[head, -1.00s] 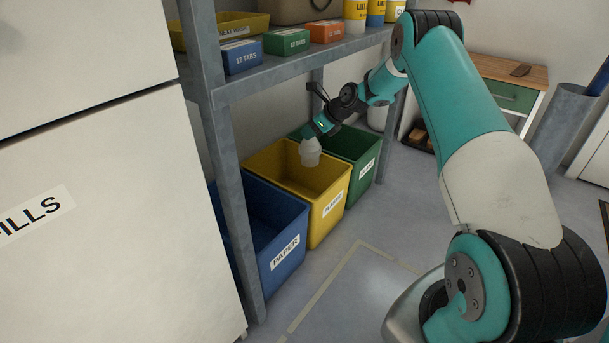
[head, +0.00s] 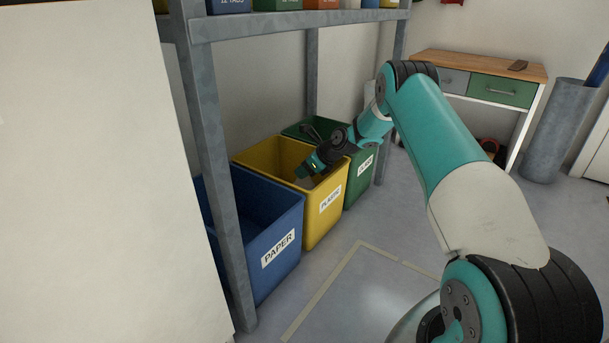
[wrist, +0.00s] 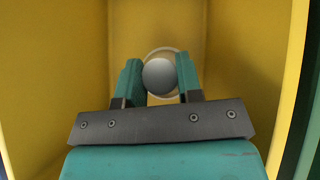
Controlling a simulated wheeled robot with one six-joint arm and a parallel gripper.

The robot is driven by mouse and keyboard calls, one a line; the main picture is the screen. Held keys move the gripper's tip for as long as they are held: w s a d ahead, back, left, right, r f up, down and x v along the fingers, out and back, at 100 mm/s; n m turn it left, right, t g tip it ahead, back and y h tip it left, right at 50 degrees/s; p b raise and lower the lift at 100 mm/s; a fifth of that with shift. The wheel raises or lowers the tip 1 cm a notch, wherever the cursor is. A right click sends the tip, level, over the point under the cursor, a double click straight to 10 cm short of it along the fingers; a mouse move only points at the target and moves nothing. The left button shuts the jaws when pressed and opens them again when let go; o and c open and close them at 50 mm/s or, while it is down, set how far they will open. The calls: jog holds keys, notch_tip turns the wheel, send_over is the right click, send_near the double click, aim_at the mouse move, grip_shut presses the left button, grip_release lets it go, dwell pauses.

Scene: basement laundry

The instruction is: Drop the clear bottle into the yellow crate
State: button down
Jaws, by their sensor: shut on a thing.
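The yellow crate (head: 321,222), labelled as plastic, stands on the floor between a blue and a green crate. My gripper (head: 303,174) reaches down into the mouth of the yellow crate in the head view. In the wrist view my gripper (wrist: 161,82) is shut on the clear bottle (wrist: 160,76), seen from its top end between the two fingers. Yellow walls (wrist: 240,60) surround it there. In the head view the bottle is mostly hidden by the gripper and the crate.
The blue paper crate (head: 282,240) is on the left and the green crate (head: 357,185) on the right. A grey shelf post (head: 208,150) stands in front of the blue crate, and a shelf board (head: 290,22) runs above. Open floor lies to the front right.

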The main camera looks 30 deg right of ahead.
jog(key=shift+f, duration=0.35)
jog(key=shift+f+p, duration=0.15)
jog(key=shift+p, duration=0.15)
jog(key=c, duration=0.8)
grip_release()
